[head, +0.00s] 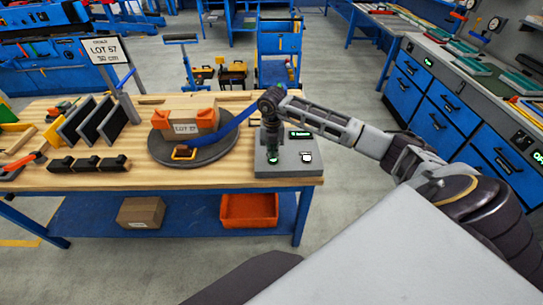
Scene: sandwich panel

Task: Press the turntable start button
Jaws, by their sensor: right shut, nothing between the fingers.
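The turntable (217,157) is a dark round disc on the wooden bench, with a wooden block (187,103) with orange corners and a label reading LOT 57 on it. To its right stands a grey control box (295,163) with a green-lit display and a small button (306,156) on its top. My right gripper (273,162) is shut and empty. It points down over the left part of the control box, left of the small button; I cannot tell whether it touches the surface. It hides part of the box top. My left gripper is not in view.
A blue strap (232,126) runs from the turntable toward my right gripper. Dark upright panels (93,123) and black blocks (88,164) stand at the left. An orange bin (249,210) and a cardboard box (141,212) sit on the lower shelf.

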